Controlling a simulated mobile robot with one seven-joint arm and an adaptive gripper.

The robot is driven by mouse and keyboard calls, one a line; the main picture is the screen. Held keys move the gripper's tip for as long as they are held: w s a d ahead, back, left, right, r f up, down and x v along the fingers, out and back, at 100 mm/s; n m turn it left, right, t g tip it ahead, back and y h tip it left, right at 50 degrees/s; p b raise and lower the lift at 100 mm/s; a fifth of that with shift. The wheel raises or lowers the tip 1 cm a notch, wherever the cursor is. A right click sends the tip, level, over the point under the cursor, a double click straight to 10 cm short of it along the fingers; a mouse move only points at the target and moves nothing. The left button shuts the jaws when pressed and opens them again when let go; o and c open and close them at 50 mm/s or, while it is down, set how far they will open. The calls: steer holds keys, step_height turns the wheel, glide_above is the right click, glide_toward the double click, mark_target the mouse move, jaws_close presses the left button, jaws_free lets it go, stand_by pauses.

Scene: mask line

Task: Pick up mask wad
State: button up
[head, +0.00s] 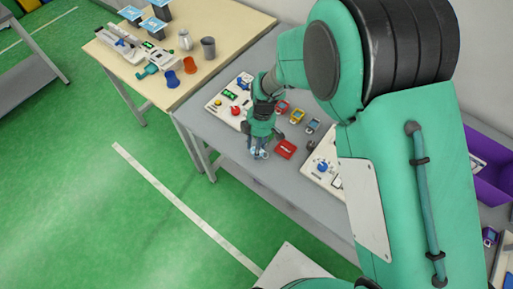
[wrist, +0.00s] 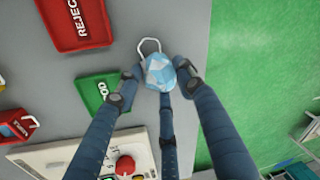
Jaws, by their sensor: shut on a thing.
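The mask wad (wrist: 161,72) is a crumpled light-blue and white lump with a white ear loop showing above it in the wrist view. My gripper (wrist: 158,82) is shut on it, with dark blue fingers on its left and right and a third finger below it. In the head view my gripper (head: 260,150) is at the front edge of the grey table, and a small pale-blue part of the wad (head: 254,152) shows between the fingers. I cannot tell whether the wad touches the table.
A red REJECT tray (wrist: 76,22) and a green tray (wrist: 97,90) lie close by on the grey table (wrist: 120,40). A white panel with a red button (wrist: 125,165) is nearby.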

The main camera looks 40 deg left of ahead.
steer(key=shift+r, duration=0.45)
step_height(320, 180, up, 2)
steer(key=shift+r, duration=0.15)
steer(key=s+d+r+p, duration=0.1)
steer(key=s+d, duration=0.8)
steer(key=d, duration=0.4)
steer(key=shift+s+r, duration=0.15)
steer(key=shift+s, duration=0.05)
